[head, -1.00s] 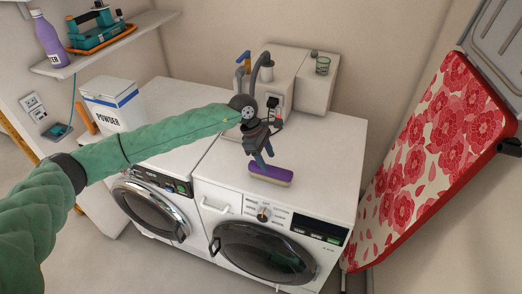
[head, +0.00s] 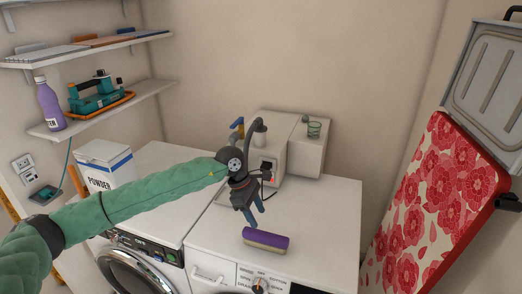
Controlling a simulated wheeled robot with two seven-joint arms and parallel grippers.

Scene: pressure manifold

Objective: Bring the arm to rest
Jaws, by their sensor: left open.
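My left arm (head: 140,197), in a green quilted sleeve, reaches in from the left over the two washing machines. My left gripper (head: 257,218) hangs above the right machine's top with its fingers pointing down. It is open and empty. A purple-topped brush or sponge (head: 265,239) lies on the machine top just below and in front of the fingers, which appear apart from it. Behind the gripper stands the white manifold unit (head: 268,168) with its pipes, partly hidden by my gripper. My right gripper is not in view.
A powder box (head: 104,164) stands on the left machine near my arm. A red floral ironing board (head: 430,205) leans at right. The right machine's top (head: 325,225) has clear room.

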